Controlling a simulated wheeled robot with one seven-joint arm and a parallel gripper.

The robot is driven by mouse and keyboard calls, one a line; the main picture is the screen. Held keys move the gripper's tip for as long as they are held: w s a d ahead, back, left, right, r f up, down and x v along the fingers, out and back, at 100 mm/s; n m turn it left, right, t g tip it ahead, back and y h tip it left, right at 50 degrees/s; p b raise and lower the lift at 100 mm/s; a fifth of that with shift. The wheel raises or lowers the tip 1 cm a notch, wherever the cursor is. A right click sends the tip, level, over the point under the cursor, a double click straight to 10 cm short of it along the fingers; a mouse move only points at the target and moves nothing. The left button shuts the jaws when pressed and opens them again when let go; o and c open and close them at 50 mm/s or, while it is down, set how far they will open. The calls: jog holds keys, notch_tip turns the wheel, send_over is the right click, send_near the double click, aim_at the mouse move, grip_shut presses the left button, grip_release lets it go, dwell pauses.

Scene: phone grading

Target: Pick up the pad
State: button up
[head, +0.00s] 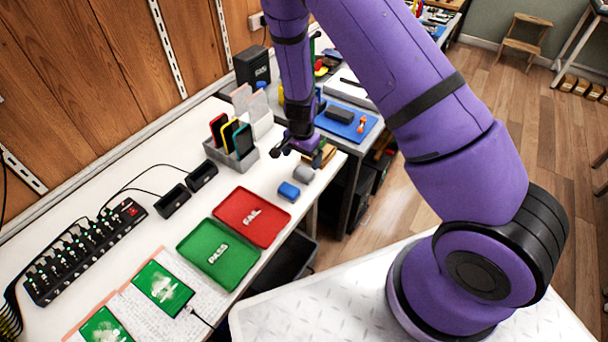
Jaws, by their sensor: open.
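A small blue pad-like block (289,191) lies flat on the white table, beside the corner of the red FAIL tray. A small grey rounded block (304,173) lies just behind it and to its right. The picture does not settle which of the two is the pad. My gripper (297,154) points down above the table, behind the grey block and a little above it in the picture. Its dark fingers are spread and nothing shows between them. It looks apart from both blocks, though the exact height cannot be told.
The red FAIL tray (251,217) and green PASS tray (218,252) lie to the left. A grey rack (233,151) holds several upright phones near the gripper. Black docks (187,189) and a long charging strip (84,248) stand further left. A blue mat (363,131) lies behind.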

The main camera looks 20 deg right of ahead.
aim_at(304, 171)
jog(key=shift+s+d+f, duration=0.15)
jog(key=shift+f, duration=1.65)
jog(key=shift+s+d+f, duration=0.1)
jog(key=shift+f, duration=1.65)
jog(key=c, duration=1)
jog(key=shift+r, duration=0.2)
jog(key=shift+r, duration=0.95)
jog(key=shift+s+a+r, duration=0.1)
jog(key=shift+s+r, duration=0.35)
jog(key=shift+r, duration=0.25)
jog(key=s+a, duration=0.1)
jog(key=s, duration=0.3)
jog(key=s+a+r, duration=0.1)
jog(key=s+a, duration=0.1)
jog(key=s, duration=0.3)
jog(key=s+a, duration=0.1)
jog(key=s, duration=0.4)
jog(key=shift+s+a+r, duration=0.2)
